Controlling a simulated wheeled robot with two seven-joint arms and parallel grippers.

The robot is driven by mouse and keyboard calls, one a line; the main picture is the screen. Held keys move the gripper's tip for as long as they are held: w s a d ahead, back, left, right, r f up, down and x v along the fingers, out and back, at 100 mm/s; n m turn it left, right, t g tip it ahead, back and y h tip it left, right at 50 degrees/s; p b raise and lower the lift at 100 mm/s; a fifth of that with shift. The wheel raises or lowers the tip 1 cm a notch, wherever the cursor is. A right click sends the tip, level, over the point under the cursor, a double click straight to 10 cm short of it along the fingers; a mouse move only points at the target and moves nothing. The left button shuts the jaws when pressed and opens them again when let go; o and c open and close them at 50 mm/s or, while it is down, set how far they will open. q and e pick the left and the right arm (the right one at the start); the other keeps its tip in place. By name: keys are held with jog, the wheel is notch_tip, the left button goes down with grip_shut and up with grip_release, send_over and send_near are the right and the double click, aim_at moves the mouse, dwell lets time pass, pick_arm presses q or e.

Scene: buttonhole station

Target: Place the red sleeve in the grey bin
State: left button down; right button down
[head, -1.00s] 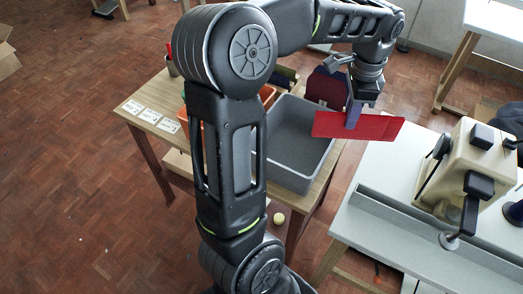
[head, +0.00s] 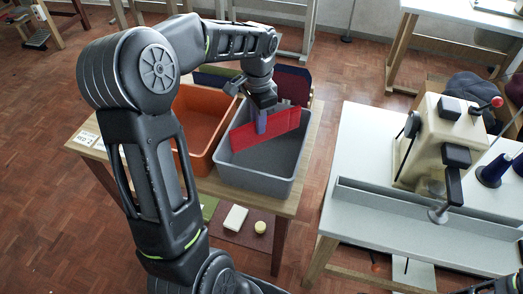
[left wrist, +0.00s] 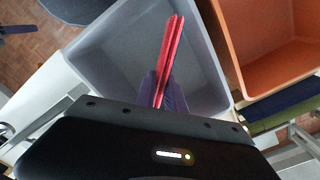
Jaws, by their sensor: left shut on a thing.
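The red sleeve (head: 270,134) is a flat red piece hanging over the grey bin (head: 255,182), its lower part close to the bin's opening. My left gripper (head: 261,124) is shut on the sleeve from above. In the left wrist view the sleeve (left wrist: 170,60) shows edge-on between my left fingers (left wrist: 163,92), with the grey bin (left wrist: 110,40) behind it. I cannot tell whether the sleeve touches the bin. My right gripper is not in view.
An orange bin (head: 200,120) stands left of the grey bin on the wooden table (head: 285,205). A cream machine (head: 437,140) stands on the white table (head: 350,150) at right. A blue cone (head: 493,170) is beside it. A lower shelf holds a pale block (head: 235,218).

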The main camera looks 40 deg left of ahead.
aim_at(259, 143)
pick_arm(q)
notch_tip(259, 143, down, 5)
jog(key=shift+r, duration=0.1)
notch_tip(259, 143, down, 4)
jog(key=shift+r+p, duration=0.15)
jog(key=shift+p, duration=0.15)
dwell(0.3)
jog(key=c, duration=1.4)
grip_release()
